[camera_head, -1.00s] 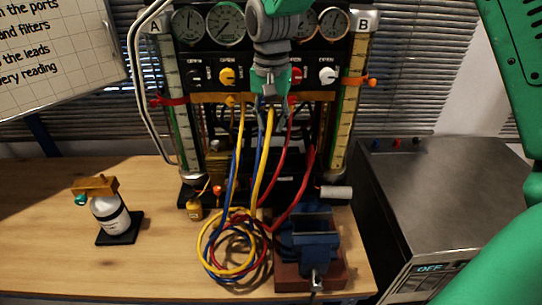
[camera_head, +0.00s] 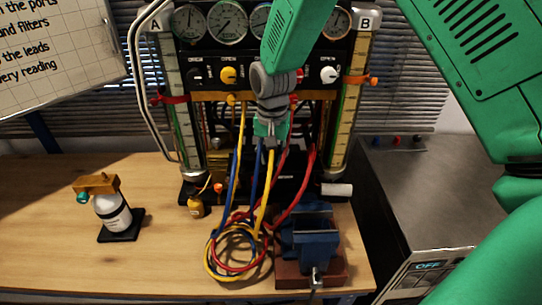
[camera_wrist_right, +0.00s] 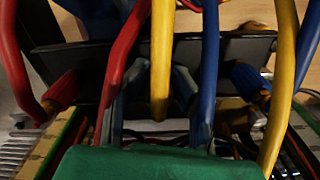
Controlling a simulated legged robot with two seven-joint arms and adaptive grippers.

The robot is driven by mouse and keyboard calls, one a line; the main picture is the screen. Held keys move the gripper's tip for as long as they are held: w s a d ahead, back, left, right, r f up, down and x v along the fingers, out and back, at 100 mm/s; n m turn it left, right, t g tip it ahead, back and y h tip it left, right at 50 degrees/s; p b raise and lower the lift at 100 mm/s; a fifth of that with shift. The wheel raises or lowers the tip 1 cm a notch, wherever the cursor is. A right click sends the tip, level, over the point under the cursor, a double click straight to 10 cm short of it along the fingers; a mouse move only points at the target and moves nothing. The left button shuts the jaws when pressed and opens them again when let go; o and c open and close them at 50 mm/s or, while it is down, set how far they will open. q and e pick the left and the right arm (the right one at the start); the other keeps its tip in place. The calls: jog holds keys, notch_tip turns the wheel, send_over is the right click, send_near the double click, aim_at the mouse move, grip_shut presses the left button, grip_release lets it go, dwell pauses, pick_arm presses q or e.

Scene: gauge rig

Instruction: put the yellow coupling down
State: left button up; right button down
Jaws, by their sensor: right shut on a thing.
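My right gripper (camera_head: 270,143) hangs in front of the gauge rig, below the row of knobs, pointing down. It is shut on the yellow coupling, which is mostly hidden by the fingers. The yellow hose (camera_head: 264,190) runs down from the fingers to a coil on the bench. In the right wrist view the end of a yellow hose (camera_wrist_right: 161,70) lies between the dark fingers (camera_wrist_right: 150,105). Other yellow, blue and red hoses pass close beside the fingers there. My left gripper is not in view.
A blue vise (camera_head: 308,240) stands right of the coiled hoses (camera_head: 232,252). A white bottle on a black base (camera_head: 113,213) stands at left. A metal-topped unit (camera_head: 435,190) is at right.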

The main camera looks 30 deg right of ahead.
jog(key=shift+d+f, duration=0.1)
jog(key=shift+f, duration=0.05)
jog(key=c, duration=1.4)
grip_release()
jog(key=shift+s+d, duration=0.1)
jog(key=shift+d, duration=0.1)
jog(key=shift+o, duration=0.2)
jog(key=shift+d+f, duration=0.1)
jog(key=shift+d, duration=0.2)
jog(key=shift+a+r, duration=0.15)
jog(key=shift+r, duration=0.35)
notch_tip(320, 180, up, 11)
jog(key=shift+a+f+b, duration=0.15)
jog(key=shift+b, duration=0.6)
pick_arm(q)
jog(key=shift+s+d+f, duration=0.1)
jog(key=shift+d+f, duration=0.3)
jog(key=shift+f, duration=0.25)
pick_arm(e)
jog(key=shift+r, duration=0.4)
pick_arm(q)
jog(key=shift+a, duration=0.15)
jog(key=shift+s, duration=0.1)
pick_arm(e)
jog(key=shift+f, duration=0.1)
